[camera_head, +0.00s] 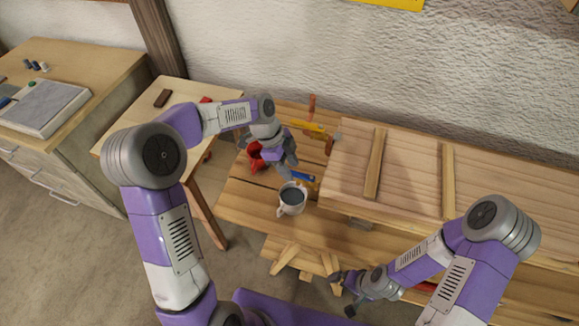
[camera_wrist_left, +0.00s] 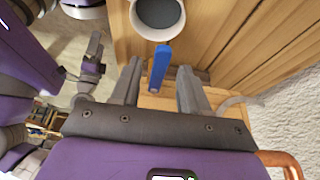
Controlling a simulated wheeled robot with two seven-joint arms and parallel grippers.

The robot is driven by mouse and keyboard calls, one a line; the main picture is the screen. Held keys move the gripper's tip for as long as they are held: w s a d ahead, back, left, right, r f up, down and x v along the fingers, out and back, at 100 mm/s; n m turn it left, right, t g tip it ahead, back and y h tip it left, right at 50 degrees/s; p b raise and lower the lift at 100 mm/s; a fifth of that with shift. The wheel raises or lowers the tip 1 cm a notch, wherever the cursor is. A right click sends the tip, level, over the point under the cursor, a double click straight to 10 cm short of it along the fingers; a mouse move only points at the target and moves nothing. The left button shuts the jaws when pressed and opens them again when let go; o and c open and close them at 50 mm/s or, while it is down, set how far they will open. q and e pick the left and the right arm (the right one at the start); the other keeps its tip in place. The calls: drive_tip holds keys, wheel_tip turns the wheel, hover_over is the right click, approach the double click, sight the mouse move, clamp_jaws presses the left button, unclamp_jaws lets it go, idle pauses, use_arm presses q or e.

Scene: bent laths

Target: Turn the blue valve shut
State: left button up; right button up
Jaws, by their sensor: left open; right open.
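The blue valve handle (camera_head: 303,177) shows as a short blue bar behind the white mug on the bench in the head view. In the left wrist view the blue handle (camera_wrist_left: 160,68) lies lengthwise between the two fingers. My left gripper (camera_head: 286,170) is open over the bench, close to the handle. In the left wrist view its grey fingers (camera_wrist_left: 160,78) stand apart, one on each side of the handle, with gaps visible. The valve's body is hidden. My right gripper (camera_head: 345,293) is open and empty at the bench's front, away from the valve.
A white mug (camera_head: 292,199) with dark contents stands just in front of the handle; it also shows in the left wrist view (camera_wrist_left: 158,15). A red object (camera_head: 255,157) and a yellow tool (camera_head: 308,126) lie nearby. A raised plank panel (camera_head: 410,178) is to the right.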

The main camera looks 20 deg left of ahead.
use_arm(q)
drive_tip(key=shift+d+f, duration=0.1)
drive_tip(key=shift+f, duration=0.1)
drive_tip(key=shift+c, duration=0.2)
clamp_jaws()
